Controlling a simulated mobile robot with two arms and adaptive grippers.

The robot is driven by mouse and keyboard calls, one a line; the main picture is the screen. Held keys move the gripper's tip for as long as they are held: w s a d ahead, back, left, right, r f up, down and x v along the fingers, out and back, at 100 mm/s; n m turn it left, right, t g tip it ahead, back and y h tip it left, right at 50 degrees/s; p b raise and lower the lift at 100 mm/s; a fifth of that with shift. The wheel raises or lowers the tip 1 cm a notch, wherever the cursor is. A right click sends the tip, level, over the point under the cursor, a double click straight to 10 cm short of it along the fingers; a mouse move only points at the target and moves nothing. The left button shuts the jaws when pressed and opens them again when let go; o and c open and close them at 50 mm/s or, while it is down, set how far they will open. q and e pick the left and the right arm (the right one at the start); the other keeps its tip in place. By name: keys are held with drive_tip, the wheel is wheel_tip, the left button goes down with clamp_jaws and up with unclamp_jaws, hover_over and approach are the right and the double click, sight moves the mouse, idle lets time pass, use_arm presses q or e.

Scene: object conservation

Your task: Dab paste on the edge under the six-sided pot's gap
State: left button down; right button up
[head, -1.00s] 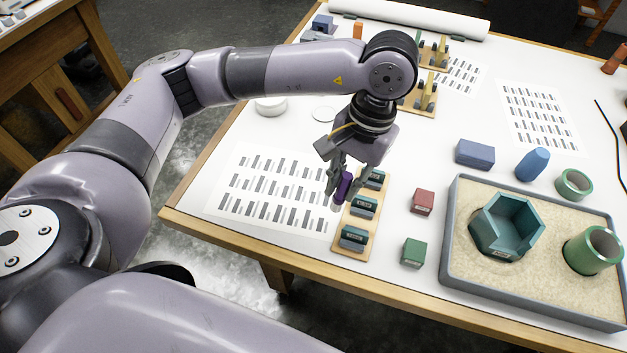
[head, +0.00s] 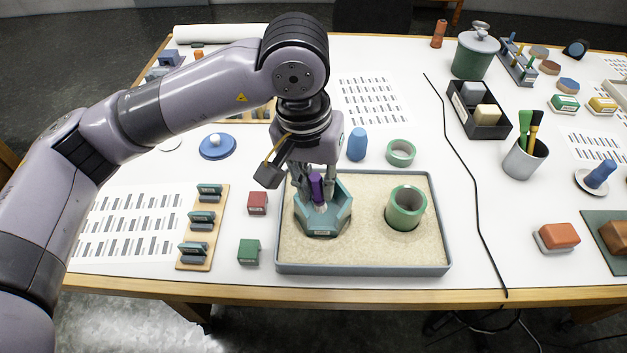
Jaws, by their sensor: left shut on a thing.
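The teal six-sided pot (head: 323,229) sits in the left part of the sand tray (head: 360,269), with its open top up. My left gripper (head: 316,188) is shut on a small purple piece (head: 317,186) and points down at the pot's opening. The lower end of the purple piece appears over or inside the opening; I cannot tell whether it touches the wall. The gripper and my wrist hide the pot's back side, and I cannot make out the gap clearly. My right gripper is not in view.
A green round pot (head: 406,208) stands in the tray's right part. A red block (head: 257,203), a green block (head: 249,251) and a wooden rack (head: 208,229) are to the left. A blue piece (head: 357,144) and green ring (head: 400,153) are behind. A black cable (head: 470,180) runs right.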

sight(317, 204)
use_arm(q)
drive_tip(key=shift+a+f, duration=0.1)
drive_tip(key=shift+f, duration=0.35)
wheel_tip(317, 204, down, 5)
drive_tip(key=b, duration=0.2)
drive_tip(key=shift+b, duration=0.4)
drive_tip(key=shift+f+b, duration=0.4)
drive_tip(key=shift+b, duration=0.15)
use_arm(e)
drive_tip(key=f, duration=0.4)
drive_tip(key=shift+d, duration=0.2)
use_arm(q)
drive_tip(key=shift+r, duration=0.1)
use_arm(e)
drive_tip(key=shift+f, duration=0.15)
use_arm(q)
drive_tip(key=shift+r+b, duration=0.2)
drive_tip(key=shift+b, duration=0.2)
drive_tip(key=shift+r, duration=0.1)
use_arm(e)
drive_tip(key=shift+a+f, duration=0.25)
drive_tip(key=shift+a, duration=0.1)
